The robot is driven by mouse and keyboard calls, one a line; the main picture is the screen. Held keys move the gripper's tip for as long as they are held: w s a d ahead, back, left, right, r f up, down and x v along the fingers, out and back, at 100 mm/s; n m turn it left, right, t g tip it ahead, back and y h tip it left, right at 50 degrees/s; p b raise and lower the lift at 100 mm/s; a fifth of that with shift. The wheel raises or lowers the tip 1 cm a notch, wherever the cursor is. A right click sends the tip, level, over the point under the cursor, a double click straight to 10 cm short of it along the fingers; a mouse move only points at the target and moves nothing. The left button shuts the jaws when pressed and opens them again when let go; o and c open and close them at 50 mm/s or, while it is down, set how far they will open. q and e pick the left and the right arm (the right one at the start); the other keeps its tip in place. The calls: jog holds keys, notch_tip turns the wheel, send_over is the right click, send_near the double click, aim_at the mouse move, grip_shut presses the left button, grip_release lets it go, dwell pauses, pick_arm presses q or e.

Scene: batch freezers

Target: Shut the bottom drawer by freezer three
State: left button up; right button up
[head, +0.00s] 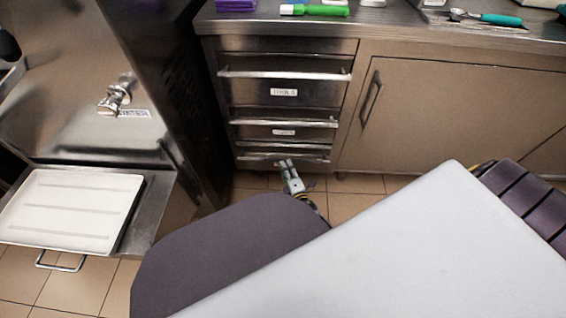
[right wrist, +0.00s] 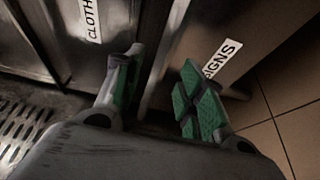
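A steel drawer stack stands below the counter in the head view. Its bottom drawer (head: 260,158) is low, near the floor, and partly hidden behind my right gripper (head: 288,168). In the right wrist view, the gripper's two green-padded fingers (right wrist: 158,88) are apart with nothing between them. They are close to two drawer fronts, one labelled "CLOTH..." (right wrist: 92,18) and one ending in "...IGNS" (right wrist: 222,58). I cannot tell whether the fingers touch, or how far the bottom drawer stands out. My left gripper is not in view.
A steel machine (head: 75,110) with a spout stands at left, a white tray (head: 75,210) on its shelf. A closed cabinet door (head: 450,115) is right of the drawers. Utensils lie on the counter (head: 400,28). Tiled floor (head: 355,205) shows beside my gripper.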

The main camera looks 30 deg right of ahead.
jog(key=shift+w+d+b, duration=0.2)
jog(key=shift+w+b, duration=0.2)
jog(key=shift+w, duration=0.8)
jog(key=shift+w+d+b, duration=0.15)
jog(key=shift+w+b, duration=0.25)
jog(key=shift+w, duration=0.75)
jog(key=shift+c, duration=0.5)
grip_shut()
